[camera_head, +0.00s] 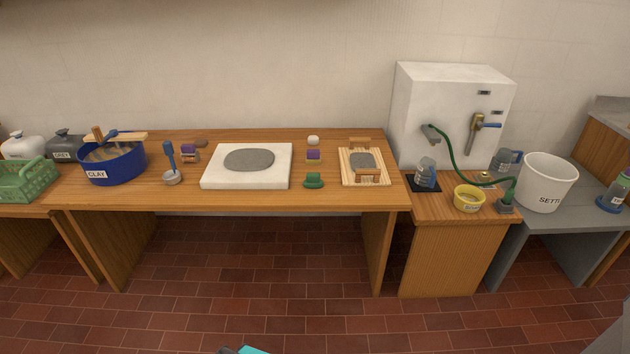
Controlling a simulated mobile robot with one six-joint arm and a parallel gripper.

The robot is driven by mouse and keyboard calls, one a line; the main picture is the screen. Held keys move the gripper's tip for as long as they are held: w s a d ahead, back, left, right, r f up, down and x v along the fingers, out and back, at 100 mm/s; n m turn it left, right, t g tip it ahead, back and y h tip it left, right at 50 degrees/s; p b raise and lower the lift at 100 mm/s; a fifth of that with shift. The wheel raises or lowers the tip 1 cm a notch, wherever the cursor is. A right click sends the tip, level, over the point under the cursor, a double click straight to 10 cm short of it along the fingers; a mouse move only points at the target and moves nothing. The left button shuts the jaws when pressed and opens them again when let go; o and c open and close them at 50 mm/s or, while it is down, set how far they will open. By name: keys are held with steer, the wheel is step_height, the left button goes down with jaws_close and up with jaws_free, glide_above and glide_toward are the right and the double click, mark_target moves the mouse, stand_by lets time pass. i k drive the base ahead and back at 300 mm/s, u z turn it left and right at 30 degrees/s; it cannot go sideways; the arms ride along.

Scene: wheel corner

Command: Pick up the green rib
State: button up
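The green rib (314,181) is a small dark green piece on the wooden table, near its front edge. It sits to the right of the white slab with a grey disc and to the left of the slatted wooden rack. Nothing covers it. My gripper's fingers are not in view. Only a small teal and dark piece, perhaps part of my arm, shows at the bottom edge of the picture, far from the rib.
The white slab (211,180) lies left of the rib. A purple-topped block (313,155) and a whitish round piece (313,140) are behind it. The slatted rack (347,178) is close on the right. A blue clay tub (125,172) stands far left. Tiled floor in front is clear.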

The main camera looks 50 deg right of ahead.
mark_target(313, 181)
steer(key=i, duration=0.85)
steer(key=u, duration=0.05)
